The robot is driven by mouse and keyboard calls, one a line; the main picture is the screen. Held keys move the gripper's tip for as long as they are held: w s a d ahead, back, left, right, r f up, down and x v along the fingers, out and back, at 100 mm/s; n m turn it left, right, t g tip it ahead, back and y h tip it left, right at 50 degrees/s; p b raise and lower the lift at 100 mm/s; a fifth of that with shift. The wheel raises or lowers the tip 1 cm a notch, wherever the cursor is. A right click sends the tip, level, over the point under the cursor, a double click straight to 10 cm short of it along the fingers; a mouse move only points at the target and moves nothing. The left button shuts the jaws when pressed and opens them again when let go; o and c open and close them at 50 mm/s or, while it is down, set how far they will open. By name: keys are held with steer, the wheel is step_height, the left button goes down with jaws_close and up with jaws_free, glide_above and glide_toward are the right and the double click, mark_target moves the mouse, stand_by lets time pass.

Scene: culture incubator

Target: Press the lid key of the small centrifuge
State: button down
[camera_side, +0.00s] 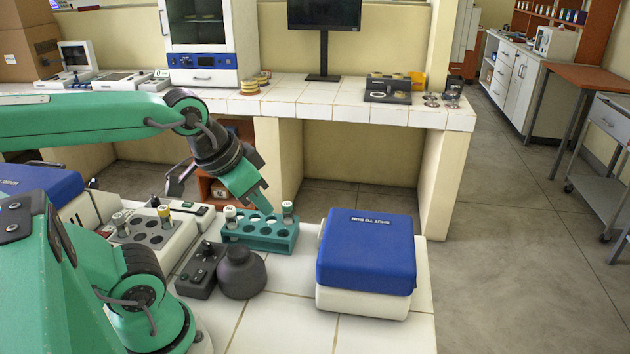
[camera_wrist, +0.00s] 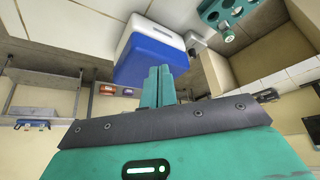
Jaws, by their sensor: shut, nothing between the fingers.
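The small centrifuge, a white box with a blue lid (camera_side: 368,252), stands on the white tiled bench at the right. Its lid is down and has lettering on its top edge. I cannot make out the lid key in either view. My gripper (camera_side: 266,209) is shut and empty, with its green fingers pointing down over the teal tube rack, to the left of the centrifuge. In the wrist view the fingers (camera_wrist: 158,84) are together, overlapping the lid's outline.
The teal rack (camera_side: 260,239) holds white-capped tubes. A dark round bottle (camera_side: 241,272) and a dark grey block (camera_side: 202,273) stand in front of it. A white well unit (camera_side: 152,243) is to the left. Bare tiles lie in front of the centrifuge.

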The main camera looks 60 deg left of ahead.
steer(key=w+r+m+g, duration=0.1)
steer(key=w+r+m, duration=0.15)
steer(key=w, duration=0.65)
steer(key=w+r+m+g, duration=0.2)
steer(key=w+r, duration=0.1)
steer(key=w, duration=0.7)
steer(key=w+f+m+g, duration=0.1)
steer(key=w+f+m, duration=0.1)
steer(key=w+f, duration=0.3)
steer(key=w+f+m+g, duration=0.1)
steer(key=w+f, duration=0.5)
steer(key=w, duration=0.6)
steer(key=shift+w+a+f+m+g, duration=0.15)
steer(key=shift+w+f+m+g, duration=0.15)
steer(key=shift+m, duration=0.45)
steer(key=shift+f, duration=0.1)
step_height(320, 180, down, 14)
steer(key=shift+r, duration=0.1)
